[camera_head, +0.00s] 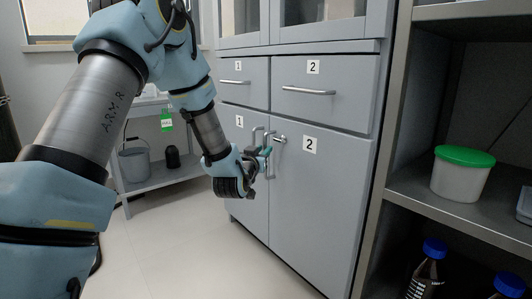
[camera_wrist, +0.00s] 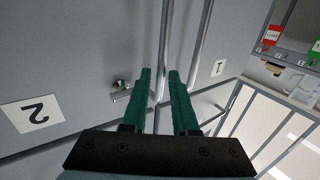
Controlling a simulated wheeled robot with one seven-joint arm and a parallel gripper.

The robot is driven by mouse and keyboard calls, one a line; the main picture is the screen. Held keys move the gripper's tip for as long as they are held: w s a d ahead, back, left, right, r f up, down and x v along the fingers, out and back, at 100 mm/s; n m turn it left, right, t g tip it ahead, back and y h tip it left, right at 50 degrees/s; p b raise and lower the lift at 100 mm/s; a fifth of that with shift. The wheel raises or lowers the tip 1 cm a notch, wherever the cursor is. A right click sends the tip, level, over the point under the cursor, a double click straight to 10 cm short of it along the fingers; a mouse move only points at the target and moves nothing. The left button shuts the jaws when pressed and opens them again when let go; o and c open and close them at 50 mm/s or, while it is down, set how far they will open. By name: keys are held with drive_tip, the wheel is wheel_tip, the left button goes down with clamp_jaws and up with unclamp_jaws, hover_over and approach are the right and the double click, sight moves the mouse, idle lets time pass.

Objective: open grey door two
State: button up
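Grey door two (camera_head: 325,205), the lower right cabinet door with a "2" label (camera_head: 310,144), is closed. In the wrist view, door two (camera_wrist: 70,60) fills the left side. Its upright metal bar handle (camera_wrist: 168,30) runs between the two green fingers of my gripper (camera_wrist: 160,78). The fingers stand apart, one on each side of the bar, and I cannot tell whether they touch it. In the head view my gripper (camera_head: 265,160) is at the handles along the seam, partly hiding them. A small metal lock (camera_wrist: 120,88) sits beside the left finger.
Grey door one (camera_head: 240,190) is closed to the left, its handle (camera_wrist: 203,40) close to my right finger. Drawers (camera_head: 325,105) are above. An open shelf (camera_head: 425,185) with a green-lidded tub (camera_head: 461,178) stands at right. The floor (camera_head: 190,255) before the cabinet is clear.

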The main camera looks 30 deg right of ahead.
drive_tip(key=shift+x, duration=1.5)
clamp_jaws()
idle(0.4)
